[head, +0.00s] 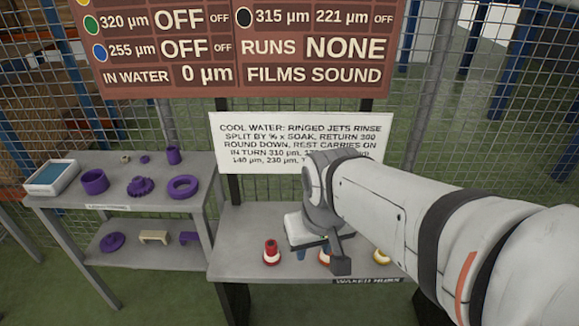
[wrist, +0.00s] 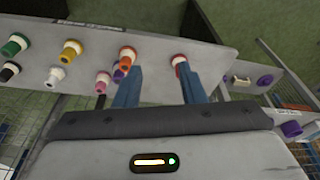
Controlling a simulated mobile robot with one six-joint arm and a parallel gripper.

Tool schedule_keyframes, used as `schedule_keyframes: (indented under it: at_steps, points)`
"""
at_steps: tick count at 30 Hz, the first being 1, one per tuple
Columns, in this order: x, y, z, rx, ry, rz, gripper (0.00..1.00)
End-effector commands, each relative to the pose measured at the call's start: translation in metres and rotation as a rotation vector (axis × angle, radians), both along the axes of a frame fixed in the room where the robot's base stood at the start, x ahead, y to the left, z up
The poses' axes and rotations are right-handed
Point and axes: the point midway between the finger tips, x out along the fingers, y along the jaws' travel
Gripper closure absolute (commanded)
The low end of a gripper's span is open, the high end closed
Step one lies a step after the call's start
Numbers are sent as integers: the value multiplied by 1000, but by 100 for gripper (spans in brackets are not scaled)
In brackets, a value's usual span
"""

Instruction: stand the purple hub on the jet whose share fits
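The purple hub (wrist: 118,73) stands on the grey bench among other hubs in the wrist view, partly hidden by my left-hand finger and the orange hub (wrist: 126,57). In the head view my arm hides that part of the bench. My gripper (wrist: 159,72) has two blue fingers held well apart with nothing between them. It is above the bench, its tips between the orange hub and a red hub (wrist: 180,62). In the head view the gripper (head: 311,252) points down, between the red hub (head: 271,254) and the orange one (head: 324,257). No jet is clearly visible.
Yellow (wrist: 70,50), pink (wrist: 102,82), green (wrist: 14,46) and black (wrist: 9,71) hubs share the bench. A left shelf (head: 120,207) holds purple parts and a tray (head: 52,178). A card (head: 300,142) and brown board (head: 240,45), reading "RUNS NONE", hang behind.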

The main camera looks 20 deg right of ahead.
Motion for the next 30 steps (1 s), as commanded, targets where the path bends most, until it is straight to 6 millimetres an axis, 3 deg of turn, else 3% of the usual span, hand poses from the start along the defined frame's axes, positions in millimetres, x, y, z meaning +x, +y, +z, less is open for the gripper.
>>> schedule_keyframes:
  at_steps: [8,13,17,22,26,30]
  points:
    - [0,0,-1,3,2,-5,60]
    - [4,0,-29,111,77,-173,60]
    - [18,-2,-70,332,204,-515,60]
    - [58,-22,-121,727,384,-1080,60]
    - [97,-63,-151,1057,484,-1476,60]
    - [127,-119,-173,1374,545,-1783,60]
